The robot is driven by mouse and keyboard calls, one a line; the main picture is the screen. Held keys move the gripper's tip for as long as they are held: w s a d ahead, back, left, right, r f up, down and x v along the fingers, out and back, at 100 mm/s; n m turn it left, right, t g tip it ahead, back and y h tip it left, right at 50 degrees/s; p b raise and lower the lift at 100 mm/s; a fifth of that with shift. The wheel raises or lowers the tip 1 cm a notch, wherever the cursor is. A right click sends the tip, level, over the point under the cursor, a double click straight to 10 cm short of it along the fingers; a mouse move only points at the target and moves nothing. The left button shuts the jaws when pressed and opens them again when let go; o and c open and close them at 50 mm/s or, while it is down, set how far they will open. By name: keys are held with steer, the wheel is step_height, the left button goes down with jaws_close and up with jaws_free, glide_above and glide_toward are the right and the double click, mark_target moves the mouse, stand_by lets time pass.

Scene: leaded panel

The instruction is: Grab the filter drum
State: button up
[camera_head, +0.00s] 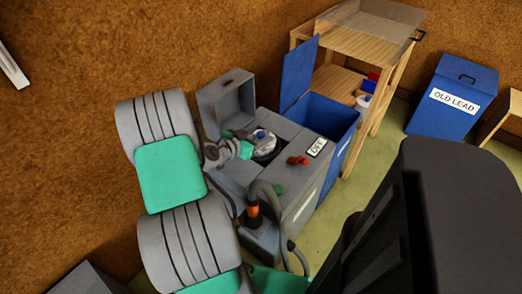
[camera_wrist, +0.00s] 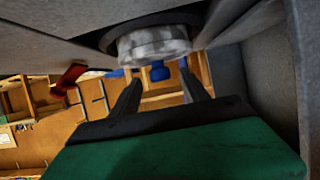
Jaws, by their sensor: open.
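The filter drum, pale and mottled, sits in a round dark opening of the grey machine in the head view (camera_head: 265,147). It has a blue knob (camera_head: 261,134). In the wrist view the drum (camera_wrist: 153,45) shows at the top, with the blue knob (camera_wrist: 160,71) lying between the lines of my two fingers. My gripper (camera_wrist: 162,88) is open and empty, its fingertips close to the knob; I cannot tell whether they touch anything. In the head view my gripper (camera_head: 246,150) is at the drum's left side, small and partly blended with it.
The machine's grey lid (camera_head: 226,98) stands open behind. A red handle (camera_head: 297,160) and an OFF sign (camera_head: 317,147) are on its top. A blue bin (camera_head: 327,112) with a raised lid stands right of it, then a wooden bench (camera_head: 345,42). Grey walls flank my gripper closely.

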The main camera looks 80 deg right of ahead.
steer(key=x, duration=0.2)
steer(key=shift+s+d+f, duration=0.1)
steer(key=shift+d+f, duration=0.05)
steer(key=shift+d, duration=0.15)
steer(key=shift+c, duration=0.3)
jaws_close()
stand_by(0.8)
